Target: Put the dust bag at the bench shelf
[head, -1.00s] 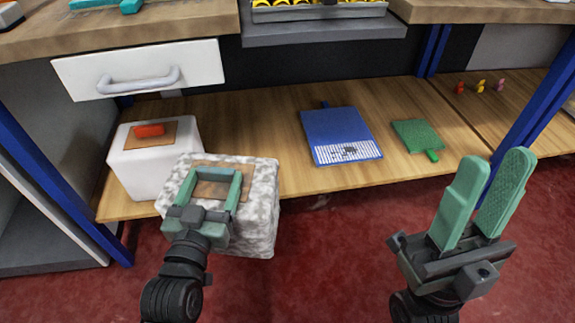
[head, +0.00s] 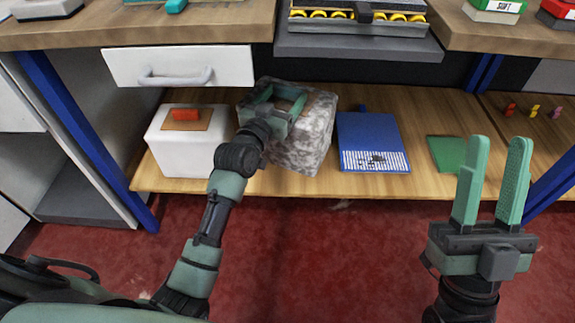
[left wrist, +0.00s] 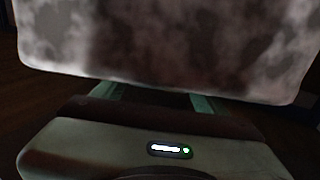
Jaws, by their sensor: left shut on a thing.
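The dust bag (head: 311,138), a boxy mottled grey-white block with a brown patch on top, is in my left gripper (head: 280,96). The gripper's green fingers are shut on its top. The bag is over the bench shelf (head: 408,185), between a white box and a blue flat item; I cannot tell whether its underside touches the boards. In the left wrist view, the bag (left wrist: 165,45) fills the upper part and hides what lies beyond. My right gripper (head: 495,145) is open and empty, at the right, in front of the shelf.
The white box (head: 181,150) with a red-orange piece on top stands left of the bag. The blue item (head: 366,133) lies close to its right, then a green item (head: 446,152). A white drawer (head: 180,68) and the benchtop (head: 210,30) are above. A blue leg (head: 88,145) stands at left.

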